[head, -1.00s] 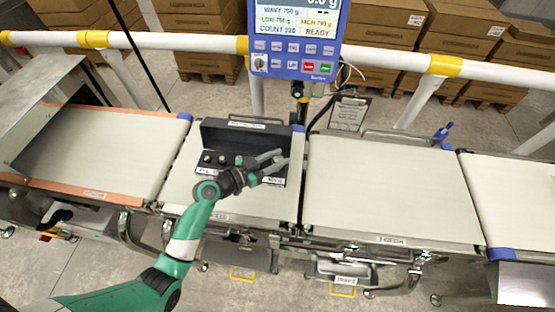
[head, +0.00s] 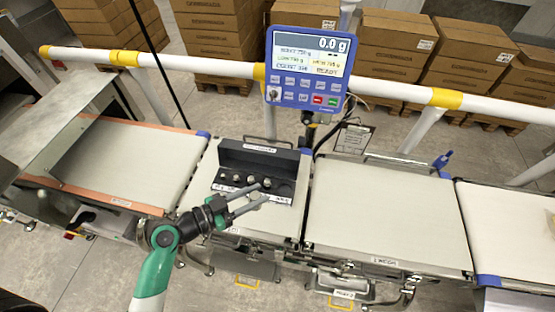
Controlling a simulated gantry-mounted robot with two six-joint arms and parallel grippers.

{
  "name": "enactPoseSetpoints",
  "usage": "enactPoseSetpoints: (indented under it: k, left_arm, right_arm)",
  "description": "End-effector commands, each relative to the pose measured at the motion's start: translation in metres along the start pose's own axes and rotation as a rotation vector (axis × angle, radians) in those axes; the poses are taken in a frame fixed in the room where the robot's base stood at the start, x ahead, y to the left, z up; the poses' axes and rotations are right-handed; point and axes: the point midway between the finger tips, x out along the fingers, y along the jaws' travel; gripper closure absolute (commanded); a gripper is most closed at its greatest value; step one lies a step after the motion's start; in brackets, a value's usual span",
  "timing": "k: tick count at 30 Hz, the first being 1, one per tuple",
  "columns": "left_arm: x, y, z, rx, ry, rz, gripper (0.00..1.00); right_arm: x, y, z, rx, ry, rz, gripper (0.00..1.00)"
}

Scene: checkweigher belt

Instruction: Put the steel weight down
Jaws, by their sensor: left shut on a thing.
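My left gripper (head: 263,195) is at the front edge of the dark weight case, its two grey fingers pointing right. It is shut on the steel weight (head: 255,196), a small piece that shows only partly between the fingers. The open dark case (head: 262,155) lies on the weighing belt (head: 230,216), its lid raised at the back. Several small steel weights (head: 238,178) stand in a row in the case. An empty-looking dark socket shows at the right end of the row. Whether the held weight touches anything below is unclear. My right gripper is out of view.
The blue display (head: 310,68) behind the belt reads 0.0 g. A wide bare belt (head: 385,215) lies to the right, and another with orange edges (head: 130,160) to the left. A white rail (head: 200,64) with yellow joints runs behind, with stacked cartons beyond.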

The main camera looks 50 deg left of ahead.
Motion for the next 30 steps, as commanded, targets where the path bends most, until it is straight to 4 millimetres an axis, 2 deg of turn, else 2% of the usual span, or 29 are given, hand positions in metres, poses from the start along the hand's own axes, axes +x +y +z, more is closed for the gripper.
enactPoseSetpoints:
  k: [8,11,18,21,28,30]
  left_arm:
    - [0.002,0.002,-0.001,0.003,0.003,0.007,1.0]
    - [0.007,0.014,-0.004,0.01,0.004,0.04,1.0]
    - [0.027,0.059,-0.014,0.036,0.006,0.169,1.0]
    - [0.035,0.072,-0.016,0.043,0.004,0.202,1.0]
    - [0.047,0.09,-0.021,0.047,0.003,0.226,1.0]
    - [0.051,0.082,-0.02,0.039,0.003,0.187,1.0]
  right_arm:
    - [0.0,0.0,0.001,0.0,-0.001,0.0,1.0]
    - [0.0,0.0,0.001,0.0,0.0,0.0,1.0]
    - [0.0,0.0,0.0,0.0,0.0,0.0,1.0]
    - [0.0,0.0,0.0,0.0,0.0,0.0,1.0]
    - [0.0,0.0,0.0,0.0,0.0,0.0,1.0]
    - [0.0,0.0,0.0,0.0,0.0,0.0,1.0]
